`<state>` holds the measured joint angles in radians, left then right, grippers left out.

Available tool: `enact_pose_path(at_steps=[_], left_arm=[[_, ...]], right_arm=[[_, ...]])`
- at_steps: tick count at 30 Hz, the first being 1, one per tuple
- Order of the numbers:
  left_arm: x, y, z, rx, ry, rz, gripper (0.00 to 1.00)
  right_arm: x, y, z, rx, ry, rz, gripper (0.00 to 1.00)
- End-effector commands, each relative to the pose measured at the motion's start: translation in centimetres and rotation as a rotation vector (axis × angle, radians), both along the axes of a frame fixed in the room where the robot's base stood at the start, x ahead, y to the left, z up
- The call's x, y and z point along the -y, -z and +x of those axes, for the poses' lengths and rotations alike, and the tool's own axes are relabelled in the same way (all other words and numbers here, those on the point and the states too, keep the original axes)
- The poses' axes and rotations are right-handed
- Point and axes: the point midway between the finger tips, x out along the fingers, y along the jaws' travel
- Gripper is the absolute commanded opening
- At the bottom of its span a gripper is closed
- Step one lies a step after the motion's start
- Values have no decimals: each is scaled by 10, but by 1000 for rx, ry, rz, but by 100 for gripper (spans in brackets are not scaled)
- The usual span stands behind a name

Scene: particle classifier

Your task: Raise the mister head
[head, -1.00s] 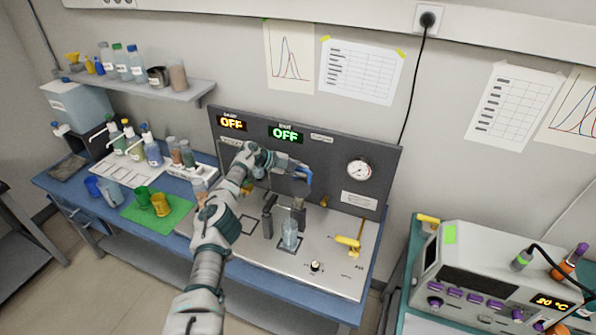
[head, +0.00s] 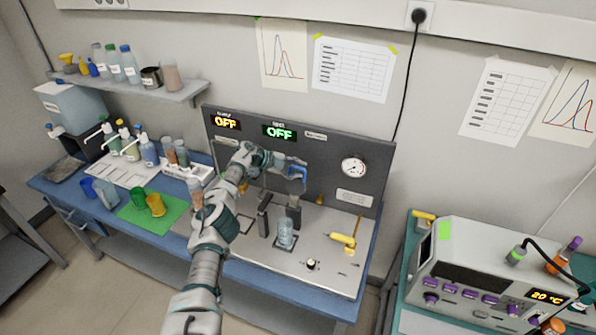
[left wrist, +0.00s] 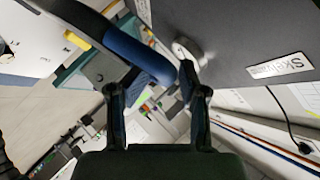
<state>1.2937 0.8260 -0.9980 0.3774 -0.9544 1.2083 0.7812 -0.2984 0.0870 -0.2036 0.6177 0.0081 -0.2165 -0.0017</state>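The particle classifier (head: 325,250) is a metal deck with a dark upright back panel. A blue curved piece (head: 297,172), which may be the mister head's handle, is at the tip of my left gripper (head: 286,168), in front of the panel. In the left wrist view a dark blue curved bar (left wrist: 140,55) lies across the space between the fingers of my left gripper (left wrist: 148,75). The fingers are apart; I cannot tell whether they press on the bar. A clear glass vessel (head: 285,231) stands on the deck below. My right gripper is not in view.
Two displays on the panel read OFF (head: 279,132). A gauge (head: 354,167) is at the panel's right. A yellow handle (head: 343,240) and a knob (head: 311,264) are on the deck. Bottles, a green mat (head: 135,219) and cups are at left. An instrument (head: 480,270) is at right.

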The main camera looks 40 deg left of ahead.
Motion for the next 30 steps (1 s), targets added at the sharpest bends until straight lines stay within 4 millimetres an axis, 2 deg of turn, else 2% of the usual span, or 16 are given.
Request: enact_pose_path(at_steps=[5,12,18,30], left_arm=[[-14,-9,-15,1,-2,2,41],[-44,-37,-51,1,-1,2,41],[-60,-53,-71,-1,1,-1,41],[-65,-59,-78,-1,3,0,41]], right_arm=[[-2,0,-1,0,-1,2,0],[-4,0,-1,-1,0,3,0],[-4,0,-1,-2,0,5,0],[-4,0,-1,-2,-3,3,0]])
